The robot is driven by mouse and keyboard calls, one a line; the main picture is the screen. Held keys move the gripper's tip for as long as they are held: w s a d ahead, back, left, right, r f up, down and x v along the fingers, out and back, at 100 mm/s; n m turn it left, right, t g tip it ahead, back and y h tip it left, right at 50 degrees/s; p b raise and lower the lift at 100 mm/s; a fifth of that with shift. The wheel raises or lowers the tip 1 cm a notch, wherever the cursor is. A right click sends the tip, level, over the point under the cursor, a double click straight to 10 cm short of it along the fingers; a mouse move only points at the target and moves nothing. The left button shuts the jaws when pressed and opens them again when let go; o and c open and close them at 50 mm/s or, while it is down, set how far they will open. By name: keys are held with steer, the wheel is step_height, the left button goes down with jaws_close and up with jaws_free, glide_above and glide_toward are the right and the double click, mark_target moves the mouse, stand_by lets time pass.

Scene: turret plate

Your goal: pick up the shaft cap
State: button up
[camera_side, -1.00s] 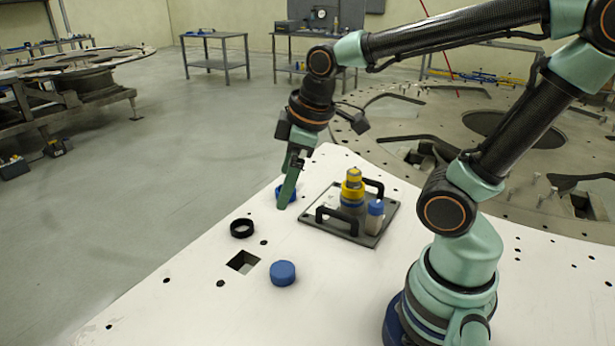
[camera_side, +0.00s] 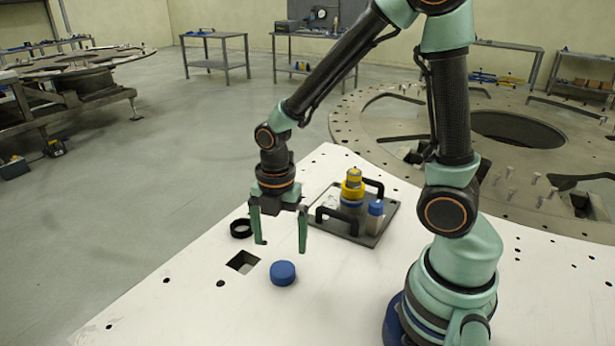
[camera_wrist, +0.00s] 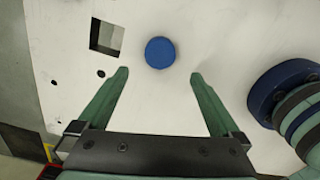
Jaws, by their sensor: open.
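A blue round cap (camera_side: 283,273), which I take to be the shaft cap, lies flat on the white plate (camera_side: 345,300), near a square hole. My gripper (camera_side: 283,247) is open and empty above the plate, pointing down, with its two green fingers apart. In the side view the cap shows just below and in front of the fingertips. In the wrist view the cap (camera_wrist: 160,52) lies a little beyond the fingertips, about midway between the fingers (camera_wrist: 159,75). No finger appears to touch it.
A square hole (camera_side: 243,262) is left of the cap. A black ring (camera_side: 240,229) lies behind that, partly close to the left finger. A grey tray with black handles (camera_side: 376,239) holds yellow-topped and blue-topped items at back right. The plate in front is clear.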

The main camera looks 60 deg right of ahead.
mark_target(282, 269)
steer(key=shift+w+d+f, duration=0.1)
steer(key=shift+d+f, duration=0.05)
steer(key=shift+f, duration=3.8)
steer(key=c, duration=1.4)
